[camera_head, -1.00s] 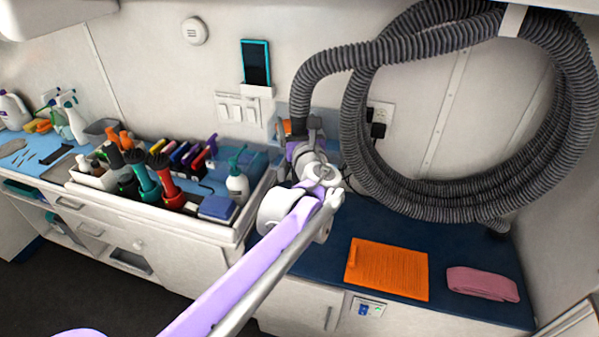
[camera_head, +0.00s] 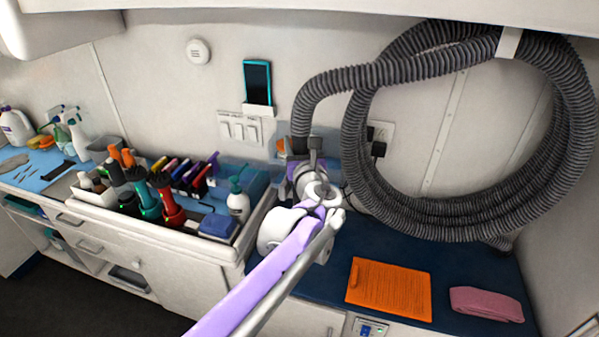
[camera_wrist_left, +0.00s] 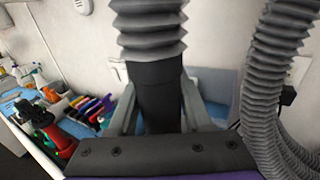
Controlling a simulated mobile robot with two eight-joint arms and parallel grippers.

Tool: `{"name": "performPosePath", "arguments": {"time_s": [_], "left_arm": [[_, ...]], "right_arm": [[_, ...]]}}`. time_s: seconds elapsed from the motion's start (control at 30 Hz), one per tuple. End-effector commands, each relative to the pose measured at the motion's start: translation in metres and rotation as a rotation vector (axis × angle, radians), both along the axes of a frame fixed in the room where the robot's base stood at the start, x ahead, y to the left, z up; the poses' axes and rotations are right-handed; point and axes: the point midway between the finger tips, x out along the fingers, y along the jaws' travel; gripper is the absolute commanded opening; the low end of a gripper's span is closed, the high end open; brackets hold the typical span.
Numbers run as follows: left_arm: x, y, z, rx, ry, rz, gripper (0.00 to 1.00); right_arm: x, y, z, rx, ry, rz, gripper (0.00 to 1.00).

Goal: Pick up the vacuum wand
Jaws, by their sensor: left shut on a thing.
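The vacuum wand shows as a smooth black tube (camera_wrist_left: 158,95) at the end of a grey ribbed hose (camera_head: 305,112) in the left wrist view. The hose arches down from a large coil to my left gripper (camera_head: 304,152) in the head view. My left gripper's grey fingers (camera_wrist_left: 160,108) lie on either side of the black tube and are shut on it. The tube stands roughly upright between them. Its lower end is hidden behind the gripper body, and in the head view my arm and gripper cover most of it. My right gripper is not in view.
The hose coil (camera_head: 362,150) hangs on the wall close to the right of my gripper. A tray (camera_head: 225,246) of tools and bottles stands to the left. An orange mat (camera_head: 390,288) and a pink towel (camera_head: 487,303) lie on the dark blue counter (camera_head: 450,265).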

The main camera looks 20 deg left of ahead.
Motion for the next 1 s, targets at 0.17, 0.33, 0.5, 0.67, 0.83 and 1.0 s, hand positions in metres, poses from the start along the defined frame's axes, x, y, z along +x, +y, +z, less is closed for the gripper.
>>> {"name": "performPosePath", "arguments": {"time_s": [0.17, 0.33, 0.5, 0.67, 0.83, 1.0], "left_arm": [[-0.003, 0.000, 0.006, 0.001, 0.000, 0.000, 0.00], [-0.004, 0.000, 0.023, 0.001, 0.000, 0.000, 0.00], [-0.004, 0.000, 0.045, 0.001, 0.000, 0.000, 0.00], [-0.004, 0.000, 0.060, 0.001, 0.000, 0.000, 0.00], [-0.006, 0.000, 0.072, 0.001, 0.000, 0.000, 0.00], [-0.020, 0.000, 0.070, 0.000, 0.000, -0.001, 0.00]], "right_arm": [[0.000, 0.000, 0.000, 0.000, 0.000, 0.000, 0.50], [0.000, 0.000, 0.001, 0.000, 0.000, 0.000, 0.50], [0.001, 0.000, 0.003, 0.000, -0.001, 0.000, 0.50], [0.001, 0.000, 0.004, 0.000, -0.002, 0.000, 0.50], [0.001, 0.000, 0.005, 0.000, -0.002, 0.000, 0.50], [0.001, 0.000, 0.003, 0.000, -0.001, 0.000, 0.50]]}}
